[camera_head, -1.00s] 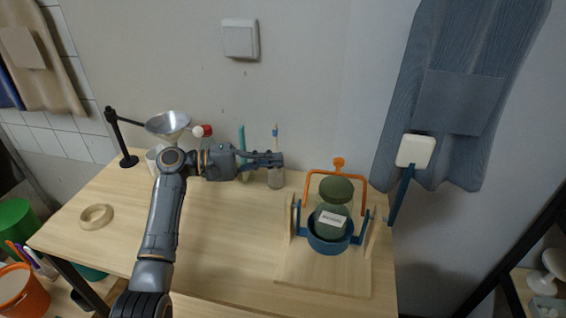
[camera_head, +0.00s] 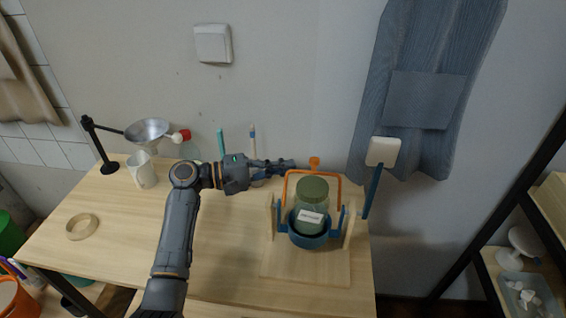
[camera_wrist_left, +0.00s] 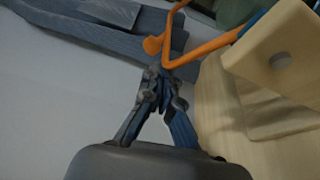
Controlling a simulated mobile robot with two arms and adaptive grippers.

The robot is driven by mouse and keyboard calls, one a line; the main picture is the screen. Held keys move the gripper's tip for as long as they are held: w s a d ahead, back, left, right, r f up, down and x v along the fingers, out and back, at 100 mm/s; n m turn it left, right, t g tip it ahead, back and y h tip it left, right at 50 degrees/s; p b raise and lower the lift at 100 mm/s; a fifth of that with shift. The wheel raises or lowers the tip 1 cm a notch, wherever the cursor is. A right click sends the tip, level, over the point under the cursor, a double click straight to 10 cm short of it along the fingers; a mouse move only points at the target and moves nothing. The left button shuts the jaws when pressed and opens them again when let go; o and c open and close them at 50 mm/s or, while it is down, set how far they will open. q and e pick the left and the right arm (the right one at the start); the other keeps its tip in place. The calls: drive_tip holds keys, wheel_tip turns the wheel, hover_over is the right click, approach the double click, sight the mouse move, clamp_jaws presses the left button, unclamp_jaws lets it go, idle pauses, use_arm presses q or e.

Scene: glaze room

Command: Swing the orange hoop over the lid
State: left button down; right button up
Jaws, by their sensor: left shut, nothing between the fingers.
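The orange hoop (camera_head: 338,190) stands up on the blue cradle (camera_head: 308,240), behind the jar's green lid (camera_head: 313,187). A knob tops the hoop. The jar (camera_head: 309,221) with a white label sits in the cradle. My left gripper (camera_head: 293,164) is shut and empty, behind the hoop and just left of its knob. In the left wrist view the fingertips (camera_wrist_left: 158,76) appear very close to the orange hoop (camera_wrist_left: 205,50) and its knob; I cannot tell whether they touch. My right gripper is in neither view.
The cradle hangs between wooden posts (camera_head: 349,224) on a wooden base. A white-headed blue tool (camera_head: 382,152) stands at the right, before a hanging blue cloth (camera_head: 420,95). A funnel (camera_head: 147,131), a white mug (camera_head: 142,170) and a wooden ring (camera_head: 82,227) are at the left.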

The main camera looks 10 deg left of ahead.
use_arm(q)
drive_tip(key=shift+s, duration=0.1)
drive_tip(key=shift+r+m+b, duration=0.25)
drive_tip(key=shift+m+b, duration=0.05)
drive_tip(key=shift+b, duration=0.35)
